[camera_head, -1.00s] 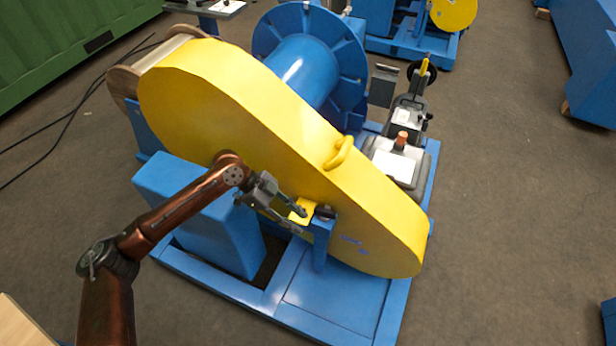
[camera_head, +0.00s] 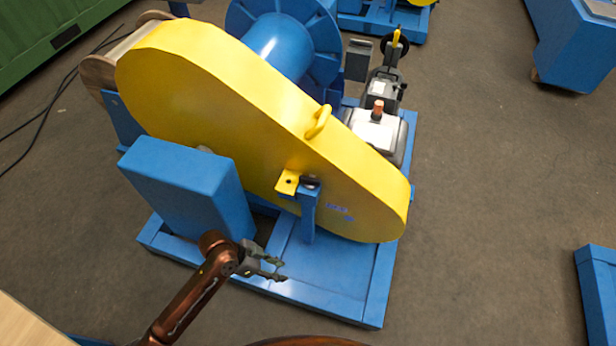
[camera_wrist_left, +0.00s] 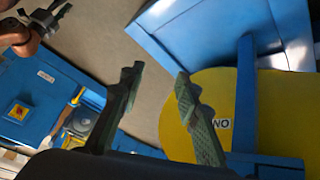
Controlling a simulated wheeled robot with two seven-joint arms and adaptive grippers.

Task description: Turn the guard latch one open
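The yellow guard (camera_head: 230,110) covers the chain drive in the head view. At its lower front edge, a yellow latch tab (camera_head: 287,182) sits beside a dark round piece (camera_head: 311,184) on top of a blue post (camera_head: 308,215). I cannot tell from here how far the latch is turned. My left gripper (camera_head: 280,268) is open and empty, below and clear of the latch, over the blue base frame. In the left wrist view its two fingers (camera_wrist_left: 158,75) are apart with nothing between them. My right gripper (camera_wrist_left: 45,18) shows partly at that view's top left; its opening is unclear.
A blue box housing (camera_head: 185,185) stands left of the latch. A yellow handle (camera_head: 319,121) sticks up from the guard. The guard (camera_wrist_left: 215,120) and a blue cabinet (camera_wrist_left: 40,95) show in the left wrist view.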

